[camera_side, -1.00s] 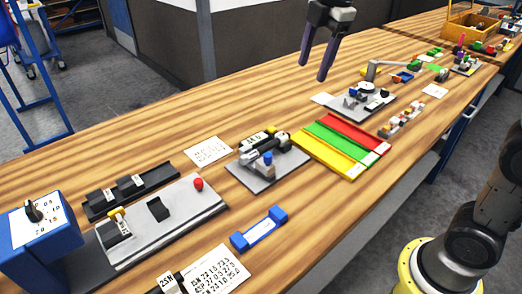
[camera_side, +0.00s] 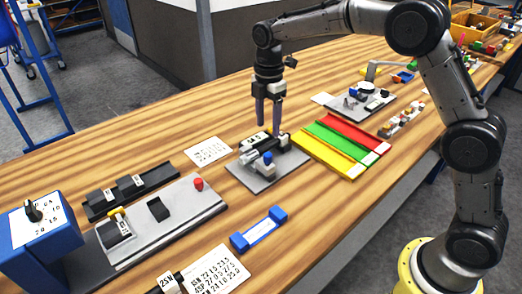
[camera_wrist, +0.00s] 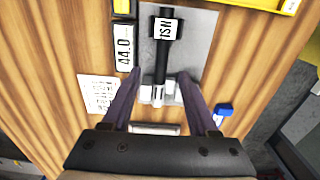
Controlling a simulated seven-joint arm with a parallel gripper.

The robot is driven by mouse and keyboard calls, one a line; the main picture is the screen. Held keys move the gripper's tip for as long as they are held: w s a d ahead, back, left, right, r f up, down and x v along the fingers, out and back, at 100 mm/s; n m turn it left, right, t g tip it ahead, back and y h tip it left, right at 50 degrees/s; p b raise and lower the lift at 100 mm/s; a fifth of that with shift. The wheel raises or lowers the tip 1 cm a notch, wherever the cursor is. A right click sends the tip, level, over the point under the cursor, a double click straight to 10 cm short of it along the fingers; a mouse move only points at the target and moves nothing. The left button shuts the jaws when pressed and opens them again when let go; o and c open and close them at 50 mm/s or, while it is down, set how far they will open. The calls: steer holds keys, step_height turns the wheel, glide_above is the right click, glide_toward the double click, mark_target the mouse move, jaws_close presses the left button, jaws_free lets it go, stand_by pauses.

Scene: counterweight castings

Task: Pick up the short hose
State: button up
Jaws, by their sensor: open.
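A grey plate (camera_side: 262,178) on the bench bears a black tube-like piece (camera_wrist: 161,65) with a white label and a silver fitting at its near end. I cannot tell for sure whether this is the short hose. In the side view it is mostly hidden among fittings and my fingers. My gripper (camera_side: 267,128) points down over the plate's back part. In the wrist view my gripper (camera_wrist: 160,74) is open, with one finger on each side of the tube's fitting end, apart from it. Nothing is held.
A black block labelled 44.0 (camera_wrist: 123,45) lies close left of the tube in the wrist view. Yellow, green and red trays (camera_side: 322,155) lie to the right. A white card (camera_side: 208,151) lies left, with bare wood around it.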

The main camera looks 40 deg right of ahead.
mark_target(268, 144)
steer(key=shift+s+f, duration=0.15)
steer(key=shift+f, duration=3)
jaws_close()
